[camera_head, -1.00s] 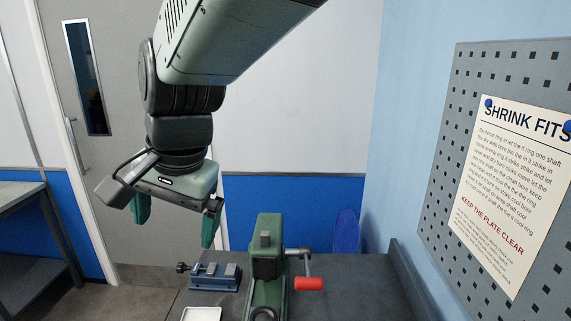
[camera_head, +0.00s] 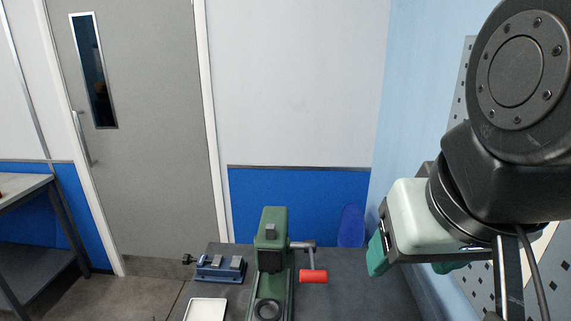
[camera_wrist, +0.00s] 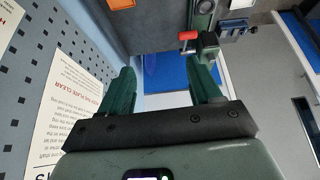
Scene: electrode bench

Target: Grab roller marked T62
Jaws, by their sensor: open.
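No roller and no T62 marking can be made out in either view. My gripper (camera_head: 412,266) is at the right in the head view, in front of the side wall and right of the bench. Its teal fingers stand apart with nothing between them. In the wrist view my gripper (camera_wrist: 163,85) also shows open and empty, with blue wall panel and bench beyond the fingers.
A green press (camera_head: 271,232) with a red-handled crank (camera_head: 313,276) stands on the dark bench (camera_head: 365,290). A blue vise (camera_head: 220,268) and a white tray (camera_head: 205,309) are left of it. A pegboard (camera_wrist: 30,60) with a poster hangs beside my gripper.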

